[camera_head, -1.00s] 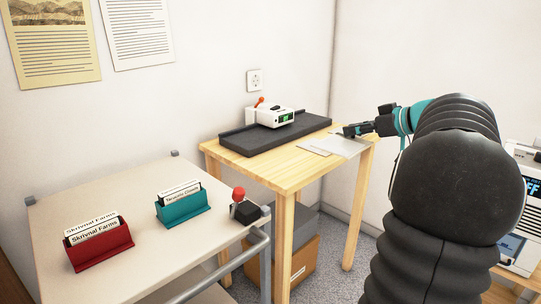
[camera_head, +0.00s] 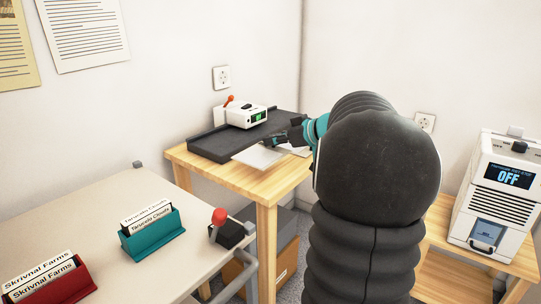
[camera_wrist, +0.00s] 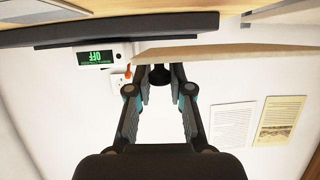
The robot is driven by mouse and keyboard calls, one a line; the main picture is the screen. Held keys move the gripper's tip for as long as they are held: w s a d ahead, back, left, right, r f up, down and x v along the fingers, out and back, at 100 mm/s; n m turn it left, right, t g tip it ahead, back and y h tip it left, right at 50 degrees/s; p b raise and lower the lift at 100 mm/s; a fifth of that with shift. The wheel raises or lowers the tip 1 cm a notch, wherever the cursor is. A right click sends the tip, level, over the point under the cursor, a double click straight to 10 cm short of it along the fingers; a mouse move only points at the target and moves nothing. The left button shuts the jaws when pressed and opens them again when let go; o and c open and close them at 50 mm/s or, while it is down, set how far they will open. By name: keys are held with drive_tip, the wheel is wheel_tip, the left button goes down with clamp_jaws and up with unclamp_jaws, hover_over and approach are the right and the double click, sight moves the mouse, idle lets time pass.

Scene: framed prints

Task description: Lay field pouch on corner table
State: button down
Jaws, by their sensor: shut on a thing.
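The field pouch appears to be a flat pale grey piece (camera_head: 258,157) at my gripper (camera_head: 284,138) in the head view. It is over the front part of the light wooden corner table (camera_head: 225,177), beside the black tray. In the wrist view, which is upside down, a flat tan piece (camera_wrist: 235,50), likely the pouch seen nearly edge-on, is at the tips of my gripper (camera_wrist: 161,70). The fingers are shut on it. A gap seems to separate it from the table; I cannot tell whether any edge touches. My arm hides the table's right end.
A black tray (camera_head: 210,146) fills the table's back, with a white device (camera_head: 242,115) on it. At left, a pale cart (camera_head: 75,218) carries a teal card holder (camera_head: 152,236), a red one (camera_head: 55,284) and a red-knobbed box (camera_head: 227,231). A white machine (camera_head: 497,195) stands at right.

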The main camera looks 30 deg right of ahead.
sight(271, 154)
drive_tip(key=shift+w+a+f, duration=0.3)
drive_tip(key=shift+a+f, duration=0.1)
drive_tip(key=shift+a, duration=0.05)
drive_tip(key=shift+f+b, duration=0.55)
drive_tip(key=shift+f, duration=1.45)
drive_tip(key=c, duration=1.1)
unclamp_jaws()
drive_tip(key=shift+o, duration=0.2)
drive_tip(key=p+v, duration=0.1)
drive_tip(key=v, duration=1.1)
